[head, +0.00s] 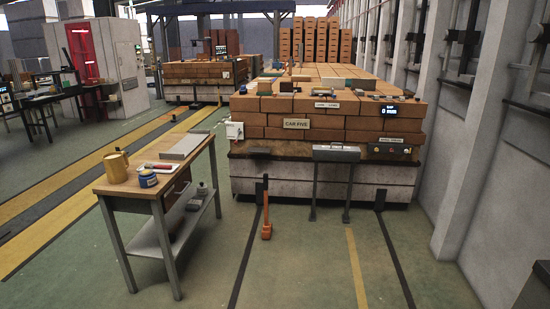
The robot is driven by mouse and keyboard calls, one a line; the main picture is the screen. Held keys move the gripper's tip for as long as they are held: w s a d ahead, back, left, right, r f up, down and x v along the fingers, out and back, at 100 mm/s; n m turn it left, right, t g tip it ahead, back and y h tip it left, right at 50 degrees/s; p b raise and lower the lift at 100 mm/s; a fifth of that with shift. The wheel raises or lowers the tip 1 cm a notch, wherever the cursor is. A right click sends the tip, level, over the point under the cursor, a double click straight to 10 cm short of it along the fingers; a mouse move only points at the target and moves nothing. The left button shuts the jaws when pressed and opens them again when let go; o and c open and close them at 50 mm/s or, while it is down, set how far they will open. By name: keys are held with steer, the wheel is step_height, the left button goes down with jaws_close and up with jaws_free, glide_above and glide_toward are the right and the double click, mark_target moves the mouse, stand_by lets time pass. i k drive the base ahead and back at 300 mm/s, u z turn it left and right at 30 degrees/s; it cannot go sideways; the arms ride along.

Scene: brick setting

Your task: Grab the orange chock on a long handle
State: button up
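The orange chock (266,232) rests on the green floor near the middle of the head view, in front of the brick-loaded car. Its long handle (265,200) stands roughly upright above it and has a dark upper end. It is too small to tell whether the handle leans against anything. My gripper is not in view.
A workbench (142,189) with a yellow can, a blue-lidded jar and a lower shelf stands to the left. The car's white base (320,186) is behind, with a grey stand (336,154) before it. The floor (305,260) in front is clear.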

mark_target(267, 229)
steer(key=u, duration=0.35)
steer(key=i, duration=1.6)
steer(key=u, duration=0.8)
steer(key=i, duration=1.6)
steer(key=u, duration=0.45)
